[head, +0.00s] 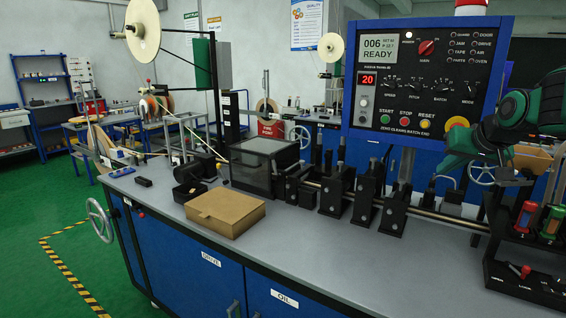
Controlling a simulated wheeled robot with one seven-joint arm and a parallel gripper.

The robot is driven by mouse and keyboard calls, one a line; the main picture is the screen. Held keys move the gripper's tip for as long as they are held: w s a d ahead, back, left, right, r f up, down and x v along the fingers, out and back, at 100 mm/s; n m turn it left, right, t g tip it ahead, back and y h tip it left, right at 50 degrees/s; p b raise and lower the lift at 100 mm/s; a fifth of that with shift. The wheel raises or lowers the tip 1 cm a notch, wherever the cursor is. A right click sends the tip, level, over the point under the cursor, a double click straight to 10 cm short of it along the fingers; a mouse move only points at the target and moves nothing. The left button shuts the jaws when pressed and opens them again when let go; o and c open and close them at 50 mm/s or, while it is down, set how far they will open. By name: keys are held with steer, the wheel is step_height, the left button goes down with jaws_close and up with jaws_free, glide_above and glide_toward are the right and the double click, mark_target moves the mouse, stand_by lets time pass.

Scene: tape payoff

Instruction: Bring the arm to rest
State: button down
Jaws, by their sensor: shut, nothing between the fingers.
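My green and dark arm (545,108) reaches in from the right edge, folded, above the right end of the bench. My gripper (508,178) appears as a small dark shape under the arm's green links. It is shut with nothing in it, and its fingertips are hard to make out. It is above and a little left of a dark rack that holds a red-topped holder (525,215) and a green one (551,222). No contact with the rack is clear.
The control panel (425,85) stands close left of my arm, its screen reading READY. Black machine blocks on a rail (335,192) line the bench (330,245). A cardboard box (225,212) lies at its left. The front bench strip is mostly clear.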

steer(key=s+a+f+m+g, duration=0.1)
steer(key=s+f+g, duration=0.2)
steer(key=s, duration=0.9)
steer(key=s+a+f+m+g, duration=0.1)
steer(key=s+f+g, duration=0.2)
steer(key=s+f, duration=0.6)
steer(key=s+f+m+g, duration=0.1)
steer(key=s+f+g, duration=0.2)
steer(key=s, duration=1.2)
step_height(320, 180, down, 3)
steer(key=shift+a+g+y, duration=0.3)
steer(key=shift+a, duration=0.1)
steer(key=shift+w+f, duration=0.25)
steer(key=shift+w, duration=0.4)
